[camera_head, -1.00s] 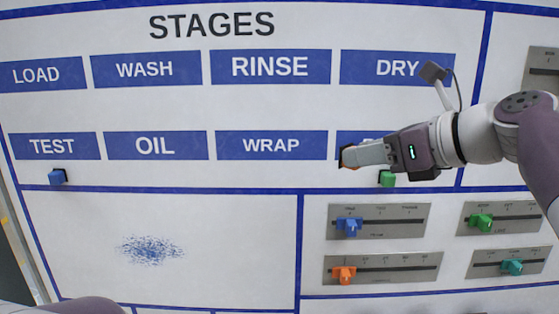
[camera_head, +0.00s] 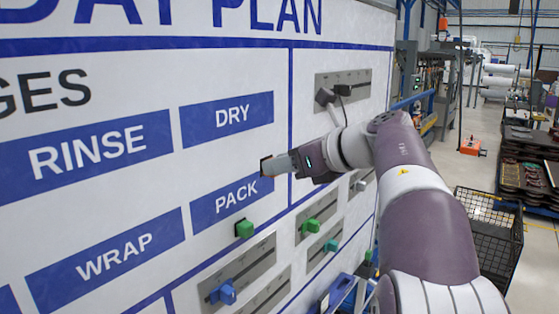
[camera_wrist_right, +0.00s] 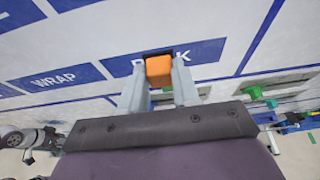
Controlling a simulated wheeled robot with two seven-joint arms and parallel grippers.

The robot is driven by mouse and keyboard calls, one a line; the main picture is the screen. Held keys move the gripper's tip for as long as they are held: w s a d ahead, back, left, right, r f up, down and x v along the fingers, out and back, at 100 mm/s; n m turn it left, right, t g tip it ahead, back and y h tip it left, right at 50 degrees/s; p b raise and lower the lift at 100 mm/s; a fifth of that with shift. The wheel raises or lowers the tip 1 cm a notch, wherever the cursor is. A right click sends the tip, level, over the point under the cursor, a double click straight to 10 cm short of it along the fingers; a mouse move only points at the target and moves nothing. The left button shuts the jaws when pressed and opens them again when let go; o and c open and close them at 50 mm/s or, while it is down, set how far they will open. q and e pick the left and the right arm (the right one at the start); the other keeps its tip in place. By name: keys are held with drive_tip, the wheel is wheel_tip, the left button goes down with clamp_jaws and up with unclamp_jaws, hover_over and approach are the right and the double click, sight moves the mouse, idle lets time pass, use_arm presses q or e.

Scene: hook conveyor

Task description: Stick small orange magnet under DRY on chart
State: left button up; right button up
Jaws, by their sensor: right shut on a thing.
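The small orange magnet (camera_wrist_right: 158,70) is held between the two fingers of my right gripper (camera_wrist_right: 160,88); only a sliver of it shows in the head view (camera_head: 264,167). My right gripper (camera_head: 270,165) is shut on it, in front of the chart (camera_head: 160,205). In the head view it appears below the blue DRY label (camera_head: 228,118) and over the upper right of the PACK label (camera_head: 226,206). Whether the magnet touches the chart I cannot tell. My left gripper is out of view.
A green magnet (camera_head: 244,229) is on the chart below PACK. Slider panels with a blue knob (camera_head: 222,292) and a green knob (camera_head: 311,226) are lower down. The chart's right edge opens onto a workshop with a black crate (camera_head: 485,240).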

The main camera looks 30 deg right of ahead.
drive_tip(key=shift+w+a+r+p, duration=0.15)
drive_tip(key=shift+w+p, duration=0.1)
drive_tip(key=shift+w, duration=0.25)
drive_tip(key=shift+w+a+p, duration=0.15)
drive_tip(key=shift+w+p, duration=0.1)
drive_tip(key=shift+w, duration=0.25)
drive_tip(key=w+a, duration=0.2)
drive_tip(key=w, duration=0.1)
drive_tip(key=shift+w+a+p, duration=0.3)
drive_tip(key=shift+a, duration=0.1)
drive_tip(key=shift+w, duration=0.2)
drive_tip(key=shift+d, duration=0.45)
drive_tip(key=shift+w+a, duration=0.1)
drive_tip(key=shift+a, duration=0.3)
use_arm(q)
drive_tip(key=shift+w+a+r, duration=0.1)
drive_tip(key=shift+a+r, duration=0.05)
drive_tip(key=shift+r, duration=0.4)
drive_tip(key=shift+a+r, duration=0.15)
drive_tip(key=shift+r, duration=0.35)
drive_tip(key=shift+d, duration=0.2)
use_arm(e)
drive_tip(key=shift+d, duration=0.2)
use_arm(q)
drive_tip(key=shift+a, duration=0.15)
use_arm(e)
drive_tip(key=shift+w+a, duration=0.2)
drive_tip(key=shift+w, duration=0.05)
